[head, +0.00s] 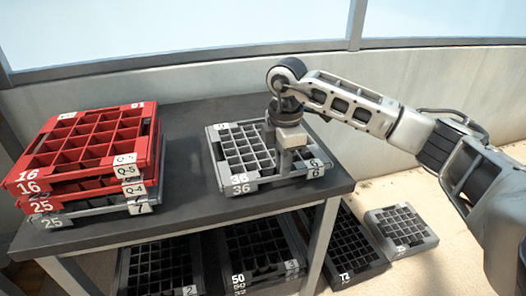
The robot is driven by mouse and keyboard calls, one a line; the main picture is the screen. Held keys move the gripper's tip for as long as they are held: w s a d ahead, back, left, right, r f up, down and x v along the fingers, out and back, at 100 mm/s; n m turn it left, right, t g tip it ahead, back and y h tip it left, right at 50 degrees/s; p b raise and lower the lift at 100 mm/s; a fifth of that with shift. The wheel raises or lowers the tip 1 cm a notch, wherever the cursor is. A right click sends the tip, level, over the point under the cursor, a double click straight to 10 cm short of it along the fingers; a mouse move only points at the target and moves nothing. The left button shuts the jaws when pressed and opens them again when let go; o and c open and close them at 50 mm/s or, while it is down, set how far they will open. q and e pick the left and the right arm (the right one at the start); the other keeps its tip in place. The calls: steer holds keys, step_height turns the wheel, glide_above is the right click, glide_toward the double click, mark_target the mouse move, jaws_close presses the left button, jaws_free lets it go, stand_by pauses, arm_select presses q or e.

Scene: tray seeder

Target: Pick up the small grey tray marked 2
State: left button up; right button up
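A small grey tray (217,170) with many square cells sits on the right part of the dark table, on top of a similar grey tray. Their front labels read 36, and the right-hand labels look like G or 6. I cannot make out a 2 on the upper tray. My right gripper (288,158) points down at the upper tray's right side, its fingers at or just over the cells. The wrist hides part of the tray, and the finger gap is not clear. My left gripper is not in view.
Red trays (85,145) marked 16 and 25 are stacked at the table's left, over a grey one. Dark trays (260,250) stand below the table, one with a label like 2. A small grey tray (402,230) lies on the floor at right.

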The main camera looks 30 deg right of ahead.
mark_target(280, 179)
steer(key=shift+w+a+f+b, duration=0.1)
steer(key=shift+f+b, duration=0.05)
steer(key=shift+f, duration=1.25)
steer(key=shift+w+a+f+b, duration=0.1)
steer(key=shift+f+b, duration=0.05)
steer(key=shift+f, duration=1.2)
steer(key=shift+r, duration=0.1)
jaws_close()
